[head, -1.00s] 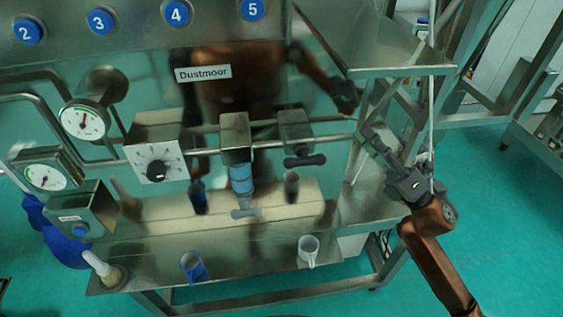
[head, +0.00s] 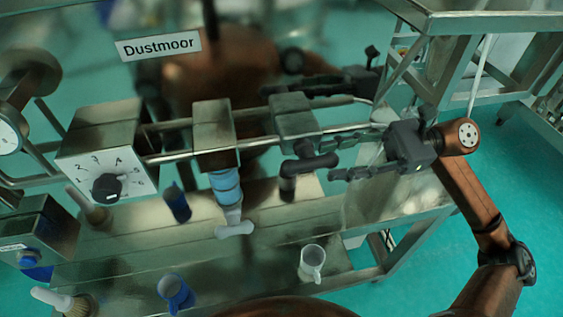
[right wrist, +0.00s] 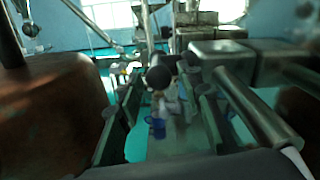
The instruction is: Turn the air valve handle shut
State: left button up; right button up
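A dark valve handle (head: 310,164) with a rounded end juts out below a metal block on the horizontal pipe, at the middle of the head view. My right gripper (head: 330,158) comes in from the right, its two fingers spread above and below the handle's right end. It is open; I cannot tell whether a finger touches the handle. In the right wrist view a dark round knob (right wrist: 158,78) shows between the spread fingers. A second valve, with a blue collar (head: 226,186) and pale handle (head: 235,230), hangs to the left. My left gripper is not in view.
A numbered dial box (head: 106,160) sits left on the panel. A metal frame (head: 480,22) rises at the upper right. The shiny panel mirrors my body.

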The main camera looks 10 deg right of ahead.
aim_at(282, 166)
jog(key=a, duration=0.2)
jog(key=a+p, duration=0.1)
jog(key=a, duration=0.2)
jog(key=shift+s+a+r, duration=0.2)
jog(key=shift+a, duration=0.05)
jog(key=a+p, duration=0.1)
jog(key=a, duration=0.3)
jog(key=shift+a+f, duration=0.1)
jog(key=shift+a, duration=0.4)
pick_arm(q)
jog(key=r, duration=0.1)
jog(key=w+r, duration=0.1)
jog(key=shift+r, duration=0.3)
pick_arm(e)
jog(key=shift+a, duration=0.15)
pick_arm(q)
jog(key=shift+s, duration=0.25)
pick_arm(e)
jog(key=shift+c, duration=0.3)
jog(key=shift+c, duration=0.7)
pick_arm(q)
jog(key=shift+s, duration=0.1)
pick_arm(e)
grip_shut()
